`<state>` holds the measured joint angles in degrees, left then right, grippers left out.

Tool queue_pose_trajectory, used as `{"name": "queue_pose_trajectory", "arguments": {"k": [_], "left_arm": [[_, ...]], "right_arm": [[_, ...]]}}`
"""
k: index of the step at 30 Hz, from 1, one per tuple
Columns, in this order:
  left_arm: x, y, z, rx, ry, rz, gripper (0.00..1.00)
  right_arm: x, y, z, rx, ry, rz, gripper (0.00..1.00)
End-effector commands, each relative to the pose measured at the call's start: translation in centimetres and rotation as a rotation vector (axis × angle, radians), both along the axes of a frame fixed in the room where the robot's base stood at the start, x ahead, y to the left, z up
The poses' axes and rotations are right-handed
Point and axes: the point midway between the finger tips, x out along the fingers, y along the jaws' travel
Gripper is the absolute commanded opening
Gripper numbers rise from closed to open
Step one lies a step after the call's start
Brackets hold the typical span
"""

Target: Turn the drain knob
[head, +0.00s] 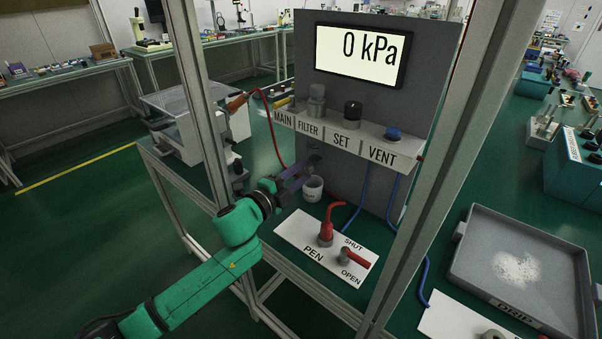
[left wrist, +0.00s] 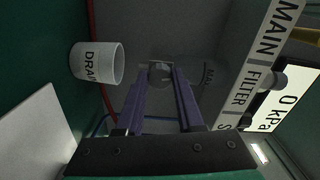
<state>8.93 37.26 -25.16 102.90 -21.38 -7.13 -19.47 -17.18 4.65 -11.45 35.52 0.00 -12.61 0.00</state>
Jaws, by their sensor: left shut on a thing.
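My left gripper (head: 297,178) reaches in from the left, under the labelled shelf of the grey panel. It also shows in the left wrist view (left wrist: 160,72), with its purple fingers closed on a small dark grey round knob (left wrist: 160,80), which appears to be the drain knob. In the head view the fingers and the dim light make the knob hard to make out. A white cup (head: 313,189) stands just below and right of the fingers; its lettering, partly seen as "DRA", shows in the left wrist view (left wrist: 97,62). My right gripper is not in view.
The shelf (head: 345,141) reads MAIN, FILTER, SET and VENT. The display (head: 361,56) reads 0 kPa. A white plate (head: 300,232) with red-handled valves lies in front. A frame post (head: 446,150) and a grey tray (head: 520,300) are at right.

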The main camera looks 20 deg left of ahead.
Motion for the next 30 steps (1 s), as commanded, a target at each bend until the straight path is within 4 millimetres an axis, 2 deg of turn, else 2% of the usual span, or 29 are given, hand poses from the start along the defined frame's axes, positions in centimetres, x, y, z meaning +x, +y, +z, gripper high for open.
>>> {"name": "queue_pose_trajectory", "arguments": {"k": [12,28,29,30], "left_arm": [[-0.02,-0.05,-0.04,0.185,-0.073,-0.001,0.00],[-0.02,-0.04,-0.05,0.208,-0.082,-0.001,0.00],[-0.02,-0.04,-0.05,0.208,-0.082,-0.001,0.44],[-0.02,-0.04,-0.05,0.208,-0.082,-0.001,0.59]], "right_arm": [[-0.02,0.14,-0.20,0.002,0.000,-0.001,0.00],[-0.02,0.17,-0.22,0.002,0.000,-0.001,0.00],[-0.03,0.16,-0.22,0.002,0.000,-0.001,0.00],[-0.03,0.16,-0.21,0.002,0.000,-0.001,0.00]]}}
